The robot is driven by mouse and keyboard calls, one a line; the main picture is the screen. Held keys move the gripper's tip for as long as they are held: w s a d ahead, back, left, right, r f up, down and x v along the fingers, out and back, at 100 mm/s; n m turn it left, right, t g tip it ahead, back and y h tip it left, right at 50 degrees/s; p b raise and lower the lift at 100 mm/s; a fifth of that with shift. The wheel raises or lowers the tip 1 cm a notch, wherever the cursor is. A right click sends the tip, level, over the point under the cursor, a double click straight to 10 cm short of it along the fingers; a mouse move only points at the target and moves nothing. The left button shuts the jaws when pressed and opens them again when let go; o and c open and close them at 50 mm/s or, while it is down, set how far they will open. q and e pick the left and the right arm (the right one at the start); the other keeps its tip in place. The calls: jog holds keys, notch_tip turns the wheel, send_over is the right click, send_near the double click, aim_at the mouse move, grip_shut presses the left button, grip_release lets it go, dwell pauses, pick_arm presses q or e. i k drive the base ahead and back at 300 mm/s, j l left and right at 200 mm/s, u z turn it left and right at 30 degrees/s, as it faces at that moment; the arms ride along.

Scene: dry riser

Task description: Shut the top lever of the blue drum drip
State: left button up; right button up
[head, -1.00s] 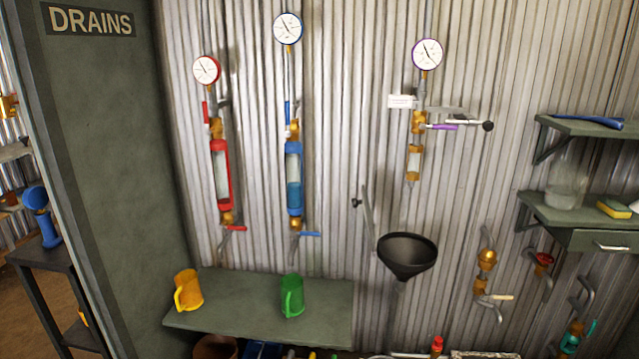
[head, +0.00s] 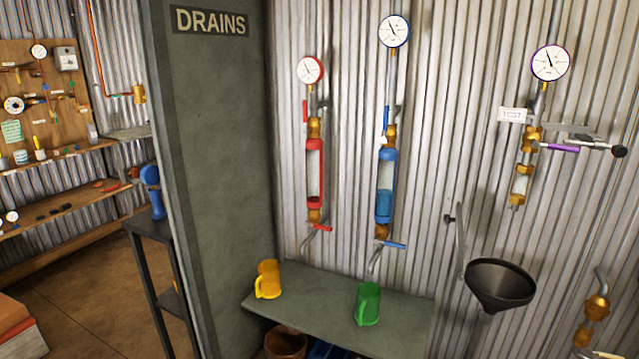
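The blue drum drip (head: 378,172) hangs on the corrugated wall, a clear sight tube in a blue frame with blue liquid in its lower part. Its top lever (head: 386,118) is blue and stands upright along the pipe, above the brass fitting (head: 390,135). Its bottom lever (head: 395,245) is blue and points right, across the pipe. A blue-rimmed gauge (head: 394,31) sits at the top of the pipe. Neither of my grippers is in view.
A red drum drip (head: 308,170) hangs to the left, and a purple-levered one (head: 521,185) to the right. Below, a green shelf (head: 330,308) holds a yellow jug (head: 268,280) and a green jug (head: 369,303). A black funnel (head: 499,285) juts out at right. A green panel (head: 215,150) stands left.

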aim_at(386, 118)
jog(key=i+z, duration=0.2)
jog(key=i, duration=0.85)
